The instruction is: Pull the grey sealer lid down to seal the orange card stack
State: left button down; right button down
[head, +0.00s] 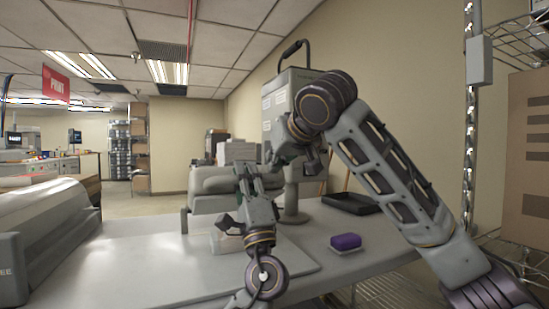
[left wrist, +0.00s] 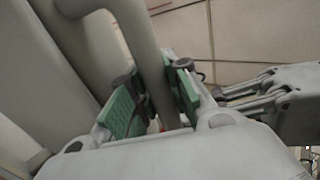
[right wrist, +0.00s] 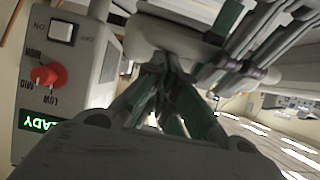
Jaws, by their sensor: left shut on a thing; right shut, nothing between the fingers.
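The grey sealer lid (head: 222,180) is a broad rounded cover at the back of the table. My left gripper (head: 243,170) is in front of it. In the left wrist view, its green-padded fingers (left wrist: 152,90) are shut on a curved grey bar handle (left wrist: 138,35). My right gripper (head: 270,158) is close behind it, partly hidden by arm links. In the right wrist view, its fingers (right wrist: 160,95) are shut and empty, close to a grey rounded part (right wrist: 175,37). No orange card stack is clearly visible; a pale block (head: 225,241) sits partly behind my left arm.
A control panel (right wrist: 65,75) has a red knob (right wrist: 46,76) and a green READY display (right wrist: 45,120). A purple block (head: 346,242) and black tray (head: 350,203) lie right. A large grey machine (head: 45,235) stands left.

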pick_arm(q)
jog(key=shift+a+r, duration=0.15)
jog(key=shift+r, duration=0.05)
jog(key=c, duration=1.3)
grip_release()
jog(key=shift+s, duration=0.1)
jog(key=shift+c, duration=0.2)
jog(key=shift+f, duration=0.15)
jog(key=shift+v, duration=0.8)
jog(key=v, duration=1)
jog(key=shift+d+f, duration=0.1)
jog(key=shift+d, duration=0.15)
